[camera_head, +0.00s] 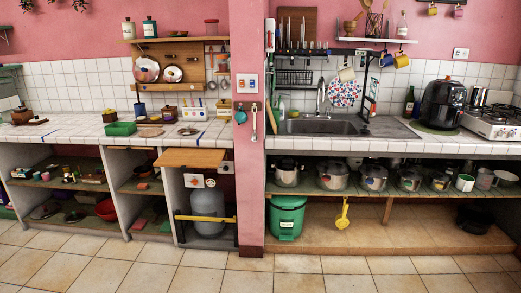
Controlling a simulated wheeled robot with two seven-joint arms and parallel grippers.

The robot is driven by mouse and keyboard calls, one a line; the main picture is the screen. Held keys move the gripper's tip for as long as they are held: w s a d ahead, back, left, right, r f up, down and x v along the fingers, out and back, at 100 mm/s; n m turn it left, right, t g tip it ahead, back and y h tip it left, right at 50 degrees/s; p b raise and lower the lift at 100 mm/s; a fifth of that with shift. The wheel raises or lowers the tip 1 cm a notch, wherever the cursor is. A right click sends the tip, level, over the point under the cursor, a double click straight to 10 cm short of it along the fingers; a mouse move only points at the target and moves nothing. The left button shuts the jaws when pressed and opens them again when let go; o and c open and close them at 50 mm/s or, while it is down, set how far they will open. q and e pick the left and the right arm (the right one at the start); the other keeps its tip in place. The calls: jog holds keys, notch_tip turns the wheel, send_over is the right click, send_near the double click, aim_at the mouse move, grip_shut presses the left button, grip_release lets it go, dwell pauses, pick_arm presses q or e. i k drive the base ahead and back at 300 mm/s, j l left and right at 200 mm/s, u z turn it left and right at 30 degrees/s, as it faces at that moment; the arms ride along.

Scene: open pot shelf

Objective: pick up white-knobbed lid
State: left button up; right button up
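Two round lids hang on the wooden wall rack at the left: a larger one (146,69) with a reddish-brown patch and a smaller pale-rimmed one (173,73) beside it. A small flat round item, perhaps a lid (188,131), lies on the left tiled counter. Several metal pots, such as one at the left end (286,175) and one beside it (332,178), stand in a row on the open shelf under the right counter; some seem lidded. The knobs are too small for me to tell which lid has a white one. Neither of my grippers is in view.
A pink pillar (248,180) splits the two counters. A green bin (286,217) stands below the pot shelf (410,196). A yellow ladle (342,214) hangs under it. The sink (318,127), air fryer (443,104) and stove (494,122) are above. The tiled floor in front is clear.

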aim_at(188, 130)
jog(key=i+j, duration=0.2)
jog(key=i+j+z, duration=0.15)
jog(key=j, duration=0.3)
jog(key=i+j, duration=0.2)
jog(key=i+j+z, duration=0.15)
jog(key=j, duration=0.3)
jog(key=i+j, duration=0.15)
jog(key=j, duration=0.2)
jog(key=i+j+z, duration=0.1)
jog(key=j, duration=0.3)
jog(key=i+j+z, duration=0.1)
jog(key=j, duration=0.25)
jog(key=i+j+z, duration=0.1)
jog(key=j, duration=0.55)
jog(key=i+j+z, duration=0.15)
jog(key=j, duration=0.5)
jog(key=i+j+z, duration=0.1)
jog(key=j, duration=0.55)
jog(key=i+j+z, duration=0.15)
jog(key=j, duration=1.4)
jog(key=k+j+z, duration=0.15)
jog(key=j, duration=0.7)
jog(key=i, duration=0.05)
